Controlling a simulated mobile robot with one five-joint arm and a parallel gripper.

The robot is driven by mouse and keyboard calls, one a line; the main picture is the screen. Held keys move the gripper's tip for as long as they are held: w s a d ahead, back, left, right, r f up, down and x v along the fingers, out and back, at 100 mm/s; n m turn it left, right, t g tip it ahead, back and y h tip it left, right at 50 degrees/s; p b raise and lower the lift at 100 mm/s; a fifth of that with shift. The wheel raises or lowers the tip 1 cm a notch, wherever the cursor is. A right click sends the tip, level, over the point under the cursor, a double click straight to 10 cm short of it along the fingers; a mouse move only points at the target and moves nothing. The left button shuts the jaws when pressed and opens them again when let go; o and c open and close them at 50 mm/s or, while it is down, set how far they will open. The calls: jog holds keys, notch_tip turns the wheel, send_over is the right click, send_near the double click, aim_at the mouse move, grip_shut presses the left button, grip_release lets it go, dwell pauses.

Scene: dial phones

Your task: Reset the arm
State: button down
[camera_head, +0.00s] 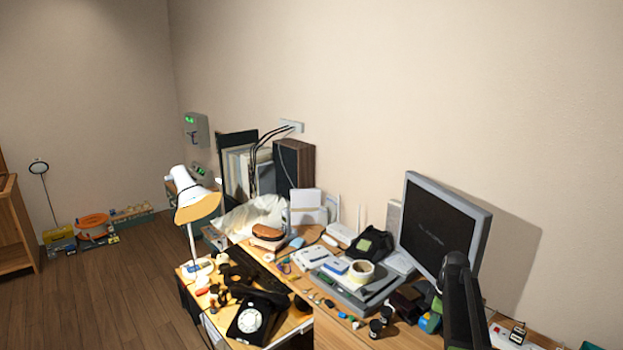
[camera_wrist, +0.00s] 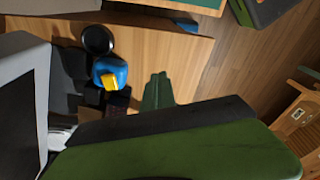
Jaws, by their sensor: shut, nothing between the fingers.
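My gripper (camera_wrist: 158,98) shows in the wrist view as dark green and black parts over the desk, with the large green part filling the bottom. It is shut and holds nothing. In the head view, a dark upright part at the lower right, in front of the monitor, looks like my arm (camera_head: 460,305); its fingertips cannot be made out there. A black dial phone (camera_head: 252,318) stands at the front left of the desk. A dark phone (camera_head: 371,243) sits farther back, left of the monitor.
A monitor (camera_head: 440,232) stands at the right of the cluttered desk. A white lamp (camera_head: 190,190) rises at its left end. In the wrist view, a blue and yellow object (camera_wrist: 110,73) and a dark round object (camera_wrist: 97,40) lie near my gripper.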

jog(key=s+a, duration=0.4)
jog(key=a, duration=1.1)
jog(key=s+a+m+h, duration=0.1)
jog(key=s+a+m, duration=0.8)
jog(key=s+m, duration=0.2)
jog(key=shift+s+m+g, duration=0.3)
jog(key=shift+s+m, duration=0.1)
jog(key=shift+s, duration=0.05)
